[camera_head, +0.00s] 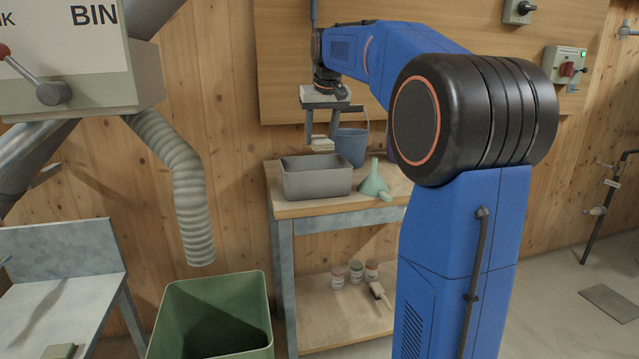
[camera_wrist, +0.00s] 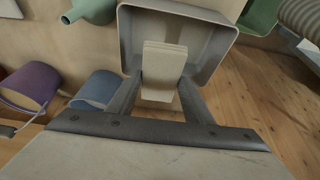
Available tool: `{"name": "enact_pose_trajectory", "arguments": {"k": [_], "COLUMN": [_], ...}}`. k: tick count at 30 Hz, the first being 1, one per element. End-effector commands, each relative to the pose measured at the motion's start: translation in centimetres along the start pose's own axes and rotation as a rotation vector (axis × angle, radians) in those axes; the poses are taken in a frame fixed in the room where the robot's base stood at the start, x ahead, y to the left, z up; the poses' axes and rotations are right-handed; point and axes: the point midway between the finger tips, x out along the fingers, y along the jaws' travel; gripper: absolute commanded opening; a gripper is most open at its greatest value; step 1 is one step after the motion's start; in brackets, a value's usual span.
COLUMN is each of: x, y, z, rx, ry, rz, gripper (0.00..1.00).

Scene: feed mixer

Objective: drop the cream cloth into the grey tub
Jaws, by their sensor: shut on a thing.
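The cream cloth (camera_head: 321,145) is a small folded pad, held between the fingers of my gripper (camera_head: 320,136). In the wrist view the cloth (camera_wrist: 163,62) sits between both fingers of my gripper (camera_wrist: 160,88), which is shut on it. The grey tub (camera_head: 316,183) is an open rectangular box on the workbench. In the head view the cloth hangs a little above the tub's back rim, apart from it. In the wrist view the tub (camera_wrist: 208,42) lies beyond the cloth, with the cloth in front of its opening. Part of the tub's inside is hidden by the cloth.
A blue bucket (camera_head: 351,148) stands behind the tub and a pale green funnel (camera_head: 373,180) to its right on the workbench (camera_head: 300,209). A purple bucket (camera_wrist: 30,84) shows in the wrist view. A green bin (camera_head: 214,318) and ribbed hose (camera_head: 185,190) are left of the bench.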

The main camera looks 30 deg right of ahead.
Motion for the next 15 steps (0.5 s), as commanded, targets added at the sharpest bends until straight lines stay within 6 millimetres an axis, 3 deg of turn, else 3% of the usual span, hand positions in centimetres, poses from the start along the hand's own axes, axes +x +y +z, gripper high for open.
{"name": "enact_pose_trajectory", "arguments": {"k": [15], "x": [4.2], "y": [0.0], "z": [1.8], "rx": [0.000], "ry": [-0.001], "rz": [0.000], "gripper": [0.24]}}
